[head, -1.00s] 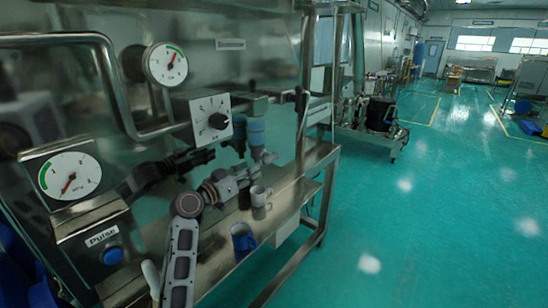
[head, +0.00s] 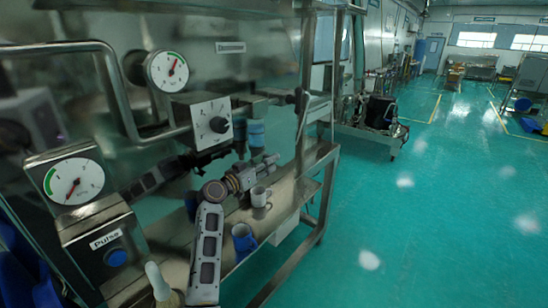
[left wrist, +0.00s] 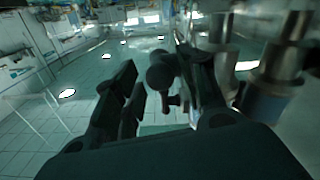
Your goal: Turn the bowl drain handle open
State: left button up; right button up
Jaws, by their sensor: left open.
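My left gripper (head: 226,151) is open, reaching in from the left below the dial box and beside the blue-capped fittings. In the left wrist view, its two dark fingers (left wrist: 156,62) stand apart. A dark round-ended handle (left wrist: 163,78) shows between or just beyond them; I cannot tell whether it touches either finger. This looks like the drain handle, but in the head view I cannot pick it out behind the gripper and fittings. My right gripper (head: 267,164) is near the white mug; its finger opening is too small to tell.
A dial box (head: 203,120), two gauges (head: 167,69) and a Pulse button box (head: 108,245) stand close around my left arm. Blue-capped fittings (head: 256,134) are beside the gripper. The green floor at right is open.

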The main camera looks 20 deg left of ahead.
pick_arm(q)
jog(key=shift+p+x, duration=0.8)
jog(key=shift+x, duration=2.25)
jog(key=shift+f, duration=0.1)
jog(key=shift+c, duration=0.4)
grip_shut()
